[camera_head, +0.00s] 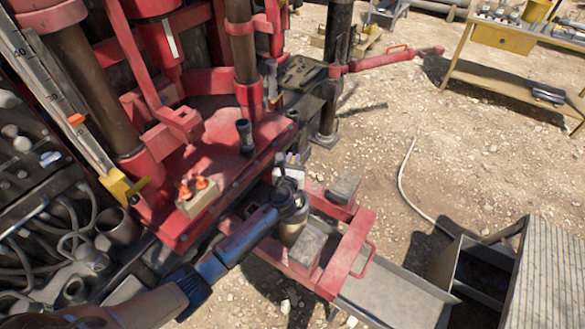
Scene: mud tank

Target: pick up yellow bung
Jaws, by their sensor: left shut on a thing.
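My left arm comes in from the lower left, and my left gripper (288,180) is at the middle of the view, beside the front edge of the red deck. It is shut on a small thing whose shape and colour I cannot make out. The wrist hides most of the grip. Just beyond the fingertips is a small light holder (291,158) with several coloured bits in it. I cannot clearly pick out a yellow bung. My right gripper is not in view.
Two orange pieces (198,185) sit on a tan block on the red deck (225,155). A dark cylinder (245,136) stands there too. A red frame (350,250) and grey trough (395,295) lie below right. A yellow workbench (500,75) stands beyond open gravel.

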